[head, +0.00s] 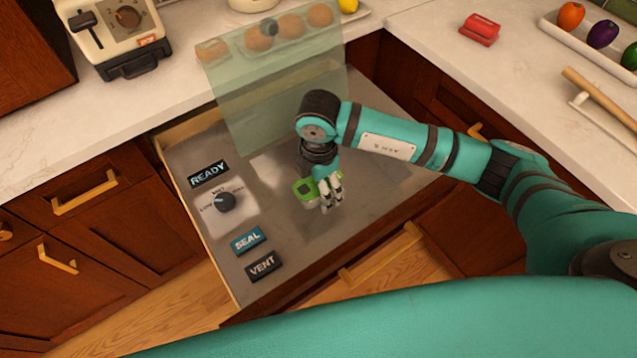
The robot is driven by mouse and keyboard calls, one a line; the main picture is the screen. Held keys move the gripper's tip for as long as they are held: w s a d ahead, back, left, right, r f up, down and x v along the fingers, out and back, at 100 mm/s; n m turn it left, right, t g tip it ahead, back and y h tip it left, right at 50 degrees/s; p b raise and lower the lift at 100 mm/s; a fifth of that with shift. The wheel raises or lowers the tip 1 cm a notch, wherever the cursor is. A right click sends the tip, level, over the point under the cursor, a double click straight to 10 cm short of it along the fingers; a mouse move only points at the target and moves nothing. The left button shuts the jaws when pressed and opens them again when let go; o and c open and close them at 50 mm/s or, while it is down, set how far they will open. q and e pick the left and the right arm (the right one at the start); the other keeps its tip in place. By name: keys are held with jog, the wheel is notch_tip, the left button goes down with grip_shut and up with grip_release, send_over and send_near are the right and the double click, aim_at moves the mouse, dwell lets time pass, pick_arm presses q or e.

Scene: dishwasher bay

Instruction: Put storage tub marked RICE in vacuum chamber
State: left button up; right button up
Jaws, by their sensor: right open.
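The vacuum chamber (270,225) is a pulled-out metal drawer with a raised, see-through greenish lid (270,110) at its back. A small bright green object (304,190) with a dark square on top is in the middle of the drawer. It may be the storage tub; I can read no RICE mark on it. My right gripper (331,203) is open, pointing down over the drawer, with its fingers in front of and beside the green object. The fingers hide part of it, and I cannot tell whether they touch it. My left gripper is not in view.
On the counter stand a cream appliance (115,30), a tray of round brown items, a red object (480,29) and a vegetable tray.

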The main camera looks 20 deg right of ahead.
notch_tip(320, 180, up, 12)
jog(key=shift+r, duration=0.15)
dwell(0.3)
dwell(0.5)
